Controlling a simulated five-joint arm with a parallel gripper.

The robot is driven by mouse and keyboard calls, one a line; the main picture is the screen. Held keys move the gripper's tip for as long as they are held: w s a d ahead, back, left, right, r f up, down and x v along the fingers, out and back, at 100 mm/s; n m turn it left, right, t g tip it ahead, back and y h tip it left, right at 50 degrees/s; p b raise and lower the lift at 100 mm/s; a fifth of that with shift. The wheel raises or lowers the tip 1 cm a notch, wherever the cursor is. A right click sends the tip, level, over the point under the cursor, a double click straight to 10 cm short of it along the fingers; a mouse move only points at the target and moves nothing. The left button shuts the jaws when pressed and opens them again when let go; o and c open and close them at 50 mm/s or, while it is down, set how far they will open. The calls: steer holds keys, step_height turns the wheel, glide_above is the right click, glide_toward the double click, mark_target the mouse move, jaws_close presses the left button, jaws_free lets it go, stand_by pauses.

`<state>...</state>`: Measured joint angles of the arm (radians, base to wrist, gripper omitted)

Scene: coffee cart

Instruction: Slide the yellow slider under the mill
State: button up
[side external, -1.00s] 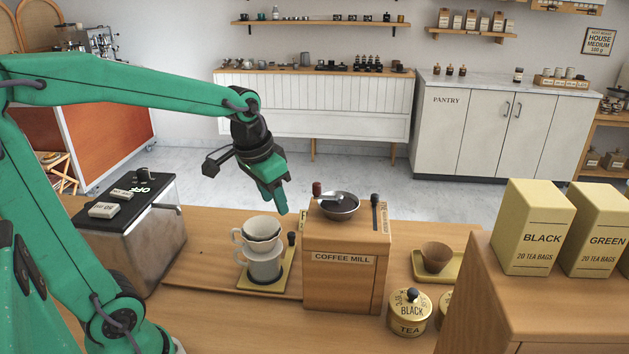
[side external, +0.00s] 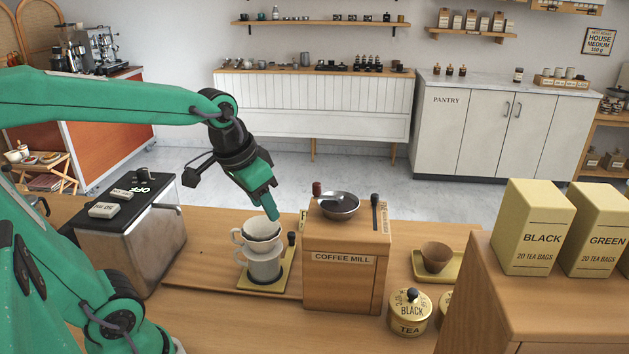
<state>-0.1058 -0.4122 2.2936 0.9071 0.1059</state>
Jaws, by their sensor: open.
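The yellow slider (side external: 270,285) is a flat yellow plate on the table, left of the mill. It carries a white dripper (side external: 257,237) stacked on a white cup (side external: 265,266), and a dark knob (side external: 291,239) stands at its right back. The mill (side external: 345,265) is a wooden box marked COFFEE MILL, with a metal bowl on top. My gripper (side external: 272,211) is green, points down and right, and is empty. Its fingertips are just above or behind the dripper's rim, left of the mill; the gap between the fingers is hard to see.
A metal box with a black top (side external: 130,228) stands at the left. A wooden stand with tea boxes (side external: 537,228) fills the right.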

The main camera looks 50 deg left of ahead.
step_height(320, 180, up, 5)
steer(key=g, duration=0.4)
glide_above(291, 233)
step_height(291, 233, down, 20)
steer(key=shift+r, duration=0.15)
stand_by(0.8)
steer(key=shift+f, duration=3.85)
